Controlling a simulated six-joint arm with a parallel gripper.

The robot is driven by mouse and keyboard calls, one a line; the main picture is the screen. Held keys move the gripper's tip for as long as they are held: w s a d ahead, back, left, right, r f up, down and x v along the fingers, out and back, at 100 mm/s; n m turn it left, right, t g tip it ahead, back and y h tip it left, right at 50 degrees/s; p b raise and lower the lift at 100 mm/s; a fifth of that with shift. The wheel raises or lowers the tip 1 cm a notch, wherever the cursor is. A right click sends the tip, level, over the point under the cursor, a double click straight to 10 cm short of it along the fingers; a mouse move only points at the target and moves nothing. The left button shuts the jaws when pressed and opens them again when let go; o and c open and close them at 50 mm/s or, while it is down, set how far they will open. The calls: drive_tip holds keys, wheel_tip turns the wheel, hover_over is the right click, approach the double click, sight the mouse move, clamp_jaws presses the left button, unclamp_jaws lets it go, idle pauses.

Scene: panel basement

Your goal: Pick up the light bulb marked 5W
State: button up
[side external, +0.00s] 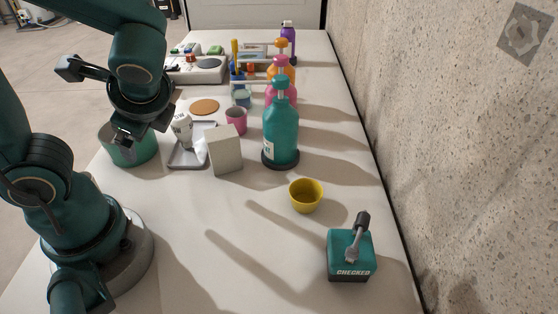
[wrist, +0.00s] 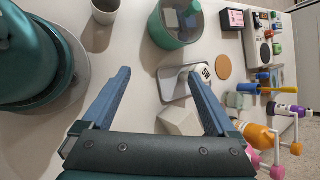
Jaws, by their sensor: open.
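A white light bulb (side external: 182,127) with a dark marking is at the grey tray (side external: 187,160) in the side view. In the wrist view the bulb (wrist: 205,72) shows dark lettering that looks like a W with a character before it; I cannot read it surely. My right finger partly covers the bulb and the tray (wrist: 170,84) there. My gripper (side external: 142,136) is in front of and left of the bulb in the side view. In the wrist view my gripper (wrist: 156,73) is open with nothing between its fingers.
A white box (side external: 225,150) stands right beside the tray. A teal bin (side external: 130,150) is at its left, a pink cup (side external: 236,121) behind the box. Pump bottles (side external: 281,135) stand to the right. A yellow cup (side external: 306,196) and teal switch box (side external: 350,256) are nearer; bare table lies between.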

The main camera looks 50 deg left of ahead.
sight(181, 123)
drive_tip(key=w+d+f+m+t+y, duration=0.2)
drive_tip(key=w+f+m+t+y, duration=0.25)
drive_tip(key=m, duration=0.65)
drive_tip(key=shift+g+y, duration=0.35)
drive_tip(key=w+a, duration=0.2)
drive_tip(key=a, duration=0.1)
drive_tip(key=w+a, duration=0.1)
drive_tip(key=a, duration=0.1)
drive_tip(key=shift+a+f, duration=0.2)
drive_tip(key=shift+f, duration=0.1)
drive_tip(key=shift+w+x, duration=0.15)
drive_tip(key=shift+x, duration=1.25)
drive_tip(key=shift+w+x, duration=0.15)
drive_tip(key=shift+x, duration=1.2)
drive_tip(key=shift+d+f, duration=0.1)
drive_tip(key=shift+d, duration=0.05)
drive_tip(key=c, duration=1.5)
